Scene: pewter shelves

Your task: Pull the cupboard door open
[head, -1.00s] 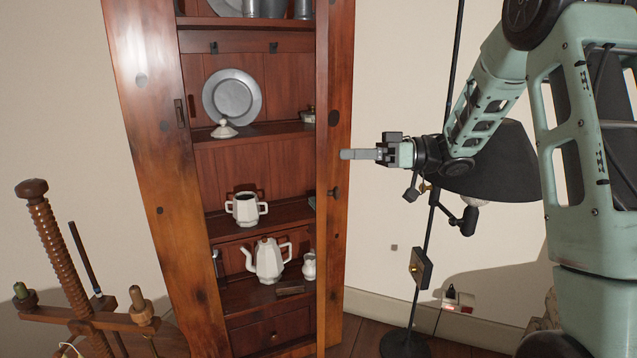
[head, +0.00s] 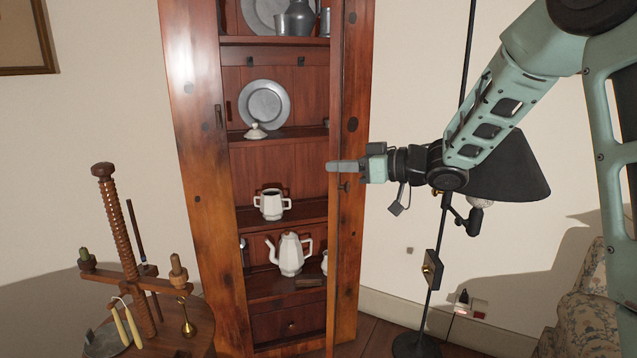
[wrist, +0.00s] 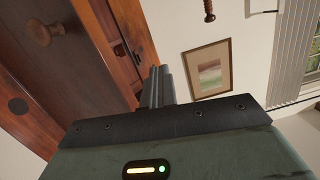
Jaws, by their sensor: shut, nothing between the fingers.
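The tall wooden cupboard (head: 195,130) stands in the middle of the head view, its shelves exposed. Its door (head: 333,270) seems to be the narrow strip at the right of the opening, swung out and seen nearly edge-on. A small dark knob (head: 346,187) shows just right of that strip. My gripper (head: 334,166) is shut and empty, pointing left. Its fingertips overlap the strip in the picture, a little above the knob; I cannot tell whether they touch it. In the wrist view, my shut fingers (wrist: 158,88) show beside brown wood with a round wooden knob (wrist: 42,32) at upper left.
A wooden stand with a threaded post (head: 122,240) is at front left. A floor lamp with a dark shade (head: 505,170) stands behind my arm. A patterned armchair (head: 588,310) is at lower right. A white teapot (head: 290,254) and pewter plate (head: 265,104) sit on the shelves.

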